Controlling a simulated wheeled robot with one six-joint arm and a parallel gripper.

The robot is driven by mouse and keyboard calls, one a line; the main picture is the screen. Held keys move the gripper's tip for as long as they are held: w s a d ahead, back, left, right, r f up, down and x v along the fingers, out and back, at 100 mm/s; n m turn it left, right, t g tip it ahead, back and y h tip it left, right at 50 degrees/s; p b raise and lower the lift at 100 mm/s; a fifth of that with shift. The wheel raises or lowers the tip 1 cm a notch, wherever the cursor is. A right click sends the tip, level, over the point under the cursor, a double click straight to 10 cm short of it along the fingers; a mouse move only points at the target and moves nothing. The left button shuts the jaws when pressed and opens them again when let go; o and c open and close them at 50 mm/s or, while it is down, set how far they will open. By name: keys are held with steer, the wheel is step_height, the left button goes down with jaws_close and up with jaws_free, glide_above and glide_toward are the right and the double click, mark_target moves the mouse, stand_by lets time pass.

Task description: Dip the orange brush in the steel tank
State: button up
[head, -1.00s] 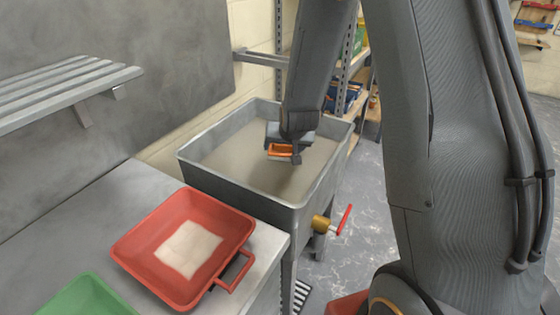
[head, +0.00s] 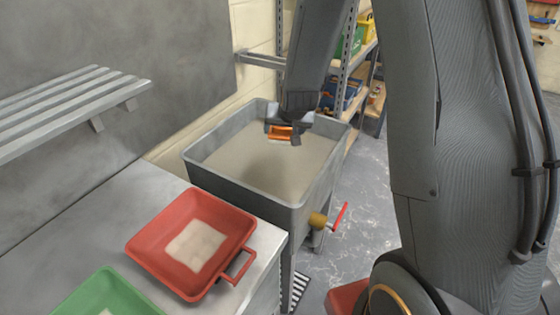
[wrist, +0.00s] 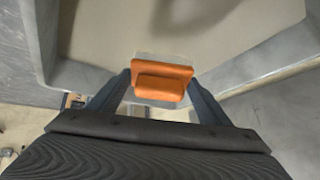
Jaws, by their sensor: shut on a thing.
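The orange brush (head: 279,132) is held in my gripper (head: 285,128) over the back part of the steel tank (head: 240,190). A pale strip shows along the brush's lower edge. The tank is a grey open basin on legs, filled with smooth beige mix (head: 262,168). In the wrist view, the brush (wrist: 162,84) sits between the two fingers of my gripper (wrist: 160,80), with the tank wall (wrist: 45,45) and the mix behind it. The brush appears above the mix; the exact gap is hard to tell.
A red tub (head: 160,248) with a pale patch inside stands on the grey bench (head: 105,225), beside a green tub (head: 85,300). A slatted shelf (head: 70,105) hangs on the left wall.

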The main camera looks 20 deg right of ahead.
steer(key=shift+r+p, duration=1.6)
steer(key=shift+r, duration=0.65)
stand_by(0.5)
step_height(320, 180, up, 4)
steer(key=p, duration=0.3)
steer(key=shift+p, duration=0.3)
steer(key=shift+f, duration=0.15)
